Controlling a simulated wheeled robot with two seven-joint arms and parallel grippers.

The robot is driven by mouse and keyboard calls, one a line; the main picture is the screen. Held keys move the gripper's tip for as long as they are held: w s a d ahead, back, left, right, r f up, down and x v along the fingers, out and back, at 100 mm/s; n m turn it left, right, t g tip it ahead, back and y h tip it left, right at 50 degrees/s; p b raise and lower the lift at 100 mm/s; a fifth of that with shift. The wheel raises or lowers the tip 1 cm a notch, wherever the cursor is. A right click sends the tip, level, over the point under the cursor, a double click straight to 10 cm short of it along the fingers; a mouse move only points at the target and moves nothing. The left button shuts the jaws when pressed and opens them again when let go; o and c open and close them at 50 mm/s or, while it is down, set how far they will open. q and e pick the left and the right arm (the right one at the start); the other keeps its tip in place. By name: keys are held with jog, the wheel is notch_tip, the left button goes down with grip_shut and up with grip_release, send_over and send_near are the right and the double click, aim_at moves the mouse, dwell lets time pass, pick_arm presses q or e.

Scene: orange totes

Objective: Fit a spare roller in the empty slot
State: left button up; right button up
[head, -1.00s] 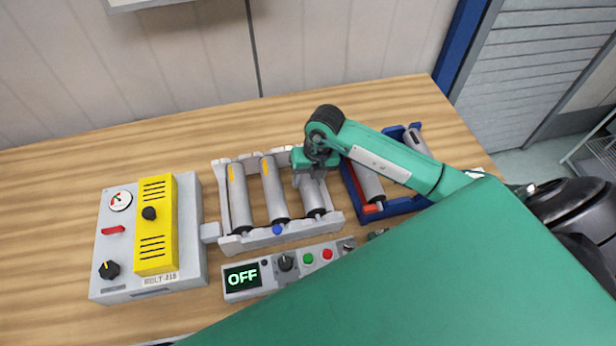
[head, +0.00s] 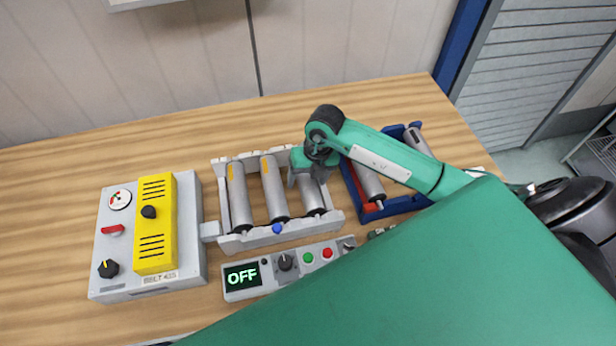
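The pale roller frame (head: 248,243) stands mid-table. Two grey rollers with yellow marks, the left one (head: 238,200) and the middle one (head: 273,190), lie in it. A third grey roller (head: 314,203) lies in the right-hand slot. My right gripper (head: 308,180) is over the upper part of that roller, and its hand hides the roller's far end. I cannot tell whether its fingers are touching the roller or apart from it. A blue tray (head: 398,207) to the right holds grey rollers, one (head: 371,186) partly behind my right arm. My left gripper is not in view.
A grey control box (head: 110,262) with a yellow cover (head: 155,225) stands left of the frame. A panel (head: 238,295) reading OFF, with a knob and buttons, lies in front. The wooden table is clear behind the frame. My green arm covers the lower right.

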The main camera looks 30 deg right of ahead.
jog(key=shift+d+r, duration=0.1)
jog(key=shift+r, duration=0.4)
notch_tip(320, 180, up, 13)
jog(key=d+b, duration=0.2)
jog(key=b, duration=0.1)
jog(key=shift+s+d+f+b, duration=0.2)
jog(key=shift+s+b, duration=0.15)
jog(key=shift+f, duration=0.1)
